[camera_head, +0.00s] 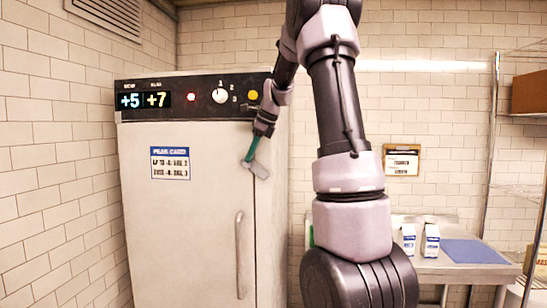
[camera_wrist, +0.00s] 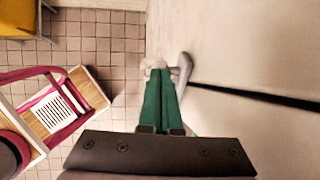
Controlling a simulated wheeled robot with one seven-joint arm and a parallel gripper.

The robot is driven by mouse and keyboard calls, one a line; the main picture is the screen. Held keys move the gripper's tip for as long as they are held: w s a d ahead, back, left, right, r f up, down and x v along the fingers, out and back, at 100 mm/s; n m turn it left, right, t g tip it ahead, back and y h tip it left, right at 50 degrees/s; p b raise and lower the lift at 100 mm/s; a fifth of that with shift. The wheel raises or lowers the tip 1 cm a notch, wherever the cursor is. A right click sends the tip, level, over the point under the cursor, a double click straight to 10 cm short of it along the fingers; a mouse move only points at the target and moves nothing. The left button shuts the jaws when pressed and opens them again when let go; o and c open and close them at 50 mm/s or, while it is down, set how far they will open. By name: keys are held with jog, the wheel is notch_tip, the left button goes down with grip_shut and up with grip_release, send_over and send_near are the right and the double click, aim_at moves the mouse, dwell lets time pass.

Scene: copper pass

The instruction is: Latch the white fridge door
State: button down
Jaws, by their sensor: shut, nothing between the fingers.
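The white fridge (camera_head: 190,240) stands at the left in the head view, with a vertical handle (camera_head: 240,255) low on the right of its door. The door looks closed or nearly so; whether it is latched I cannot tell. My gripper (camera_head: 256,169) is shut and empty by the door's upper right edge, above the handle. In the wrist view, my green fingers with pale tips (camera_wrist: 155,66) are together beside a grey handle-like part (camera_wrist: 183,70). Contact is unclear. Pale surfaces with a dark line between them fill the right there.
A black control panel (camera_head: 178,98) tops the fridge. A metal table (camera_head: 440,265) with cartons (camera_head: 431,241) and a blue mat (camera_head: 474,251) is at the right, beside a wire shelf (camera_head: 519,190). Tiled floor (camera_wrist: 110,60) and a magenta-and-wood object (camera_wrist: 92,92) show in the wrist view.

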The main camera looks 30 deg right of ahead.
aim_at(241, 162)
jog(key=shift+w+a+f+g+h, duration=0.3)
jog(key=shift+a+g+h, duration=0.15)
jog(key=shift+h, duration=0.15)
jog(key=shift+w+a+f+g+h, duration=0.35)
jog(key=shift+a+h, duration=0.1)
jog(key=shift+h, duration=0.15)
jog(key=shift+w+a+f+g+h, duration=0.2)
jog(key=shift+a+f+g+h, duration=0.15)
jog(key=shift+h, duration=0.25)
jog(key=shift+w+a+f+g+h, duration=0.2)
jog(key=shift+f+g+h, duration=0.25)
jog(key=shift+h, duration=0.15)
jog(key=shift+f, duration=0.1)
jog(key=shift+a+f, duration=0.25)
jog(key=shift+f, duration=0.15)
jog(key=shift+f, duration=0.1)
